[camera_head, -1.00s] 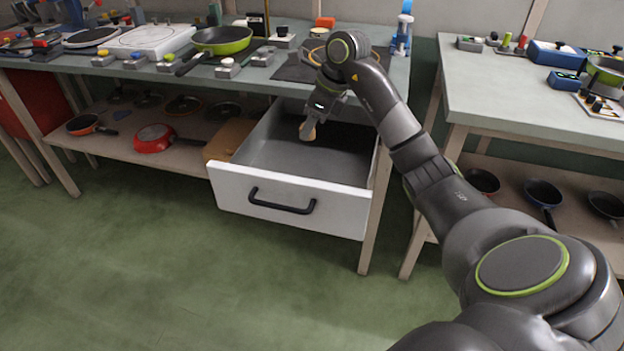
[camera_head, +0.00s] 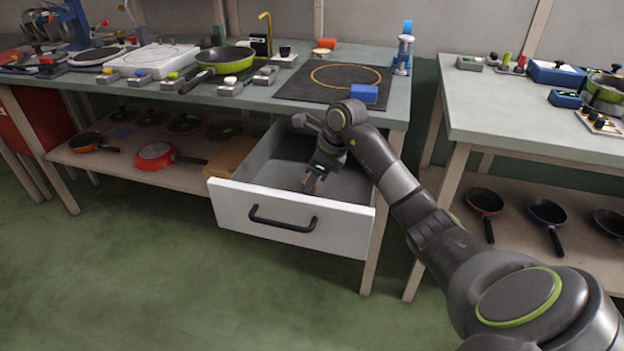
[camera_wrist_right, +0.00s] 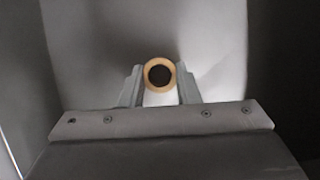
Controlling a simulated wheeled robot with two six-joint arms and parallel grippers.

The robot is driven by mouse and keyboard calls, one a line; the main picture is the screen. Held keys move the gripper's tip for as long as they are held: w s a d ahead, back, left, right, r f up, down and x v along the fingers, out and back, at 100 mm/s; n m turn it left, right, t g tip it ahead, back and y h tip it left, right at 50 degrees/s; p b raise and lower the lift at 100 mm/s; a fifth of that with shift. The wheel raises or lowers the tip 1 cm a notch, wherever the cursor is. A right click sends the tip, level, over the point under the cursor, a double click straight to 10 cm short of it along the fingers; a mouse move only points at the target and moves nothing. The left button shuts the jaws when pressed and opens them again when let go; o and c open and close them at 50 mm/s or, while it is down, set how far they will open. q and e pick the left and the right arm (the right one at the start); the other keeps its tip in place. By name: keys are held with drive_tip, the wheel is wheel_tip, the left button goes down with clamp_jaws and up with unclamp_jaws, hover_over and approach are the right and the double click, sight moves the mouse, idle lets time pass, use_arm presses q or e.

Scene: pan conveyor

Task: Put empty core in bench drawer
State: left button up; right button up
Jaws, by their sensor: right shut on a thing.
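The bench drawer (camera_head: 288,213) stands pulled out under the left bench, with a white front, a black handle and a grey inside. My right gripper (camera_head: 310,181) reaches down inside the drawer. It is shut on the empty core, a small tan and white tube. In the right wrist view the core (camera_wrist_right: 159,75) shows its round open end between the two fingers (camera_wrist_right: 160,88). The grey drawer floor and walls surround it there. Whether the core touches the floor is hard to tell. My left gripper is out of view.
A black mat (camera_head: 318,92) and a blue block (camera_head: 364,94) are on the bench top above the drawer. A green pan (camera_head: 224,58) stands further left. Pans lie on the lower shelf. A second bench (camera_head: 540,110) is at the right, with a gap between.

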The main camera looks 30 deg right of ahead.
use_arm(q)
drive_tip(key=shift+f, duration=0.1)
use_arm(e)
drive_tip(key=shift+f, duration=0.1)
drive_tip(key=shift+f, duration=0.15)
drive_tip(key=o, duration=1)
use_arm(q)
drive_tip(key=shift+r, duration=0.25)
use_arm(e)
drive_tip(key=shift+r, duration=0.2)
drive_tip(key=shift+r, duration=0.25)
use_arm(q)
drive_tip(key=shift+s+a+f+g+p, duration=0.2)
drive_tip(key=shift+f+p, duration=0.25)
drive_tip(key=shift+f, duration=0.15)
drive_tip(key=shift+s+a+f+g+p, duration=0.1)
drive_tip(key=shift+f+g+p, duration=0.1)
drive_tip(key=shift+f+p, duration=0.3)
use_arm(e)
drive_tip(key=v, duration=1.1)
drive_tip(key=shift+r, duration=0.35)
